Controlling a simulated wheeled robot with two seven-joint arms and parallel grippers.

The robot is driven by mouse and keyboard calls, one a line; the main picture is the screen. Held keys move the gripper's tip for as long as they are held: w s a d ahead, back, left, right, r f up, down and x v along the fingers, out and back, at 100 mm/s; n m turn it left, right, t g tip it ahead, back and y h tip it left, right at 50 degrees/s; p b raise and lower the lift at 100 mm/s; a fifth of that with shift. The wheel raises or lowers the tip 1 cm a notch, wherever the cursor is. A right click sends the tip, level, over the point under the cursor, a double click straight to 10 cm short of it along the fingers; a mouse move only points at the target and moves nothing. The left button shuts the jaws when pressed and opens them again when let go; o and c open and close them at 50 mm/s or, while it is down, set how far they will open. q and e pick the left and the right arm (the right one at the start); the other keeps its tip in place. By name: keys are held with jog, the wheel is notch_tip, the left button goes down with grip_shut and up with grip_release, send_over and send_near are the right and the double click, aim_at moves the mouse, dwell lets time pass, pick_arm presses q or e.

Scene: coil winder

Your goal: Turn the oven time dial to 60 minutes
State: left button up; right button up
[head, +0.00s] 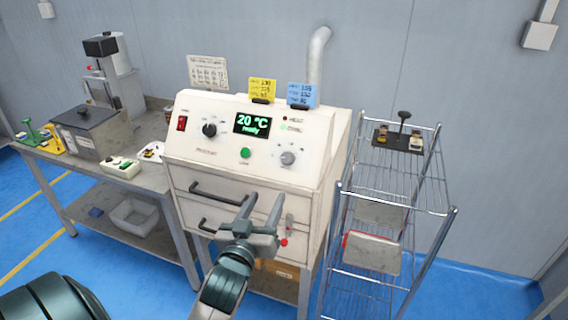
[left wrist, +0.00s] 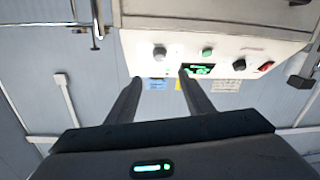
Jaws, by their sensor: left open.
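The white oven (head: 270,115) stands in the middle of the head view, its display (head: 251,124) reading 20 °C ready. A grey dial (head: 288,158) with marks around it sits on the panel's right; a black dial (head: 209,130) sits on the left. The labels and pointer settings are too small to read. My left gripper (head: 262,208) is open and empty in front of the drawers, below the grey dial. In the left wrist view, upside down, the grey dial (left wrist: 159,52) shows beyond and between the open fingers (left wrist: 160,80). My right gripper is not seen.
The panel also has a green button (head: 245,153) and a red switch (head: 181,123). Drawer handles (head: 222,193) stick out below. Yellow (head: 262,89) and blue cards (head: 303,94) stand on top. A wire rack (head: 385,250) is close on the right; a bench (head: 75,165) is on the left.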

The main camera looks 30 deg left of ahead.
pick_arm(q)
jog(key=p, duration=0.2)
send_near(286, 160)
jog(key=p+x, duration=0.1)
jog(key=x, duration=0.6)
jog(key=shift+w+r+p, duration=0.1)
jog(key=shift+p, duration=0.2)
jog(key=shift+w+a, duration=0.2)
jog(key=shift+w, duration=0.3)
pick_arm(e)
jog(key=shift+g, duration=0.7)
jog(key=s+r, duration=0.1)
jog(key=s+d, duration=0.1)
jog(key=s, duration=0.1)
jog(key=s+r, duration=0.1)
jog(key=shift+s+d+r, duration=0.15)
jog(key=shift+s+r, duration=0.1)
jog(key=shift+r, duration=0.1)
pick_arm(q)
jog(key=shift+c, duration=0.2)
jog(key=c, duration=1)
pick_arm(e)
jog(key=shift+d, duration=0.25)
